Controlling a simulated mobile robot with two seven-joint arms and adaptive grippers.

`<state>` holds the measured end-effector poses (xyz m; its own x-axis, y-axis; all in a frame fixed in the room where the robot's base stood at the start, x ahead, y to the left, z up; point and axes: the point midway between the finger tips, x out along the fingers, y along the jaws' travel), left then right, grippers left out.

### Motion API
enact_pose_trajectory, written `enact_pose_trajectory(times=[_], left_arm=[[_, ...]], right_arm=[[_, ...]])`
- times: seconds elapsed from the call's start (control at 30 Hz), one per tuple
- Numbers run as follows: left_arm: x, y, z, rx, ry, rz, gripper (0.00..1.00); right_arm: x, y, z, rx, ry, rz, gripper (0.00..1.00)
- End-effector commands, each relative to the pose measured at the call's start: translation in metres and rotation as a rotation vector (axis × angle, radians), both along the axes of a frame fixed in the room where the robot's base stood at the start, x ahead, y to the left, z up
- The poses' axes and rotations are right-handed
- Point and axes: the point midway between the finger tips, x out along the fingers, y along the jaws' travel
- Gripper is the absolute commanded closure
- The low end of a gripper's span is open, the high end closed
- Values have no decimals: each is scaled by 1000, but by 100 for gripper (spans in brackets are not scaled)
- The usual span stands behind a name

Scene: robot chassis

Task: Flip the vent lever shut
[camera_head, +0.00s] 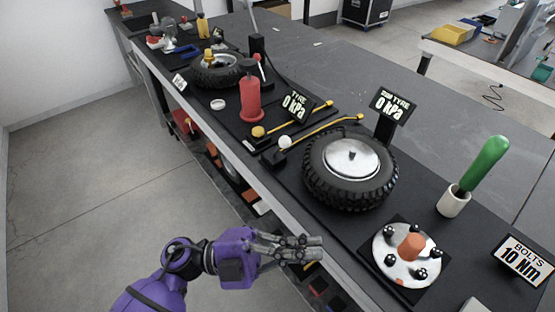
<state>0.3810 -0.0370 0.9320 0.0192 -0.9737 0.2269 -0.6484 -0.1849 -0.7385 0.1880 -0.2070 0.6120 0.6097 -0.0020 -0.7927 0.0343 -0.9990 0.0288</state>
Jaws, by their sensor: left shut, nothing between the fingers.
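I cannot tell for sure which part is the vent lever. A yellow rod (327,126) runs from a black base with a white knob (285,142) toward the near tyre (350,170). A second yellow rod (304,115) lies farther back, beside a yellow knob (258,131). My left gripper (318,247) is shut and empty at the bench's front edge, nearer than the tyre and left of the bolt plate. It appears apart from the rods and knobs. My right gripper is out of view.
A bolt plate (383,262) with an orange centre lies right of my gripper. A green-handled tool (486,164) stands in a white cup (454,201). A red cylinder (249,97), a far tyre (216,73) and "0 kPa" signs (391,104) stand along the bench. Open floor (80,200) lies left.

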Motion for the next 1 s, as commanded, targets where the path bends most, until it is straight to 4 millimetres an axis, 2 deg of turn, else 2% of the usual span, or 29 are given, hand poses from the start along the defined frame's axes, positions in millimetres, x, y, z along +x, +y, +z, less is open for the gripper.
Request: enact_pose_trajectory(times=[0.03,0.17,0.3,0.43,0.5,0.6,1.0], left_arm=[[15,3,0,-125,154,62,100],[61,27,-7,-438,534,194,100],[103,64,-41,-736,895,289,100],[130,92,-73,-929,1135,327,100],[138,103,-87,-995,1226,335,100],[146,112,-98,-1062,1318,333,100],[148,112,-99,-1074,1347,322,100]], right_arm=[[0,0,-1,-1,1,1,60],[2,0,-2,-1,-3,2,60],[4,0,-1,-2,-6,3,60],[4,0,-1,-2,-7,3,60],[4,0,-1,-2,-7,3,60],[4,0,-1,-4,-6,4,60],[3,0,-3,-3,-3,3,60]])
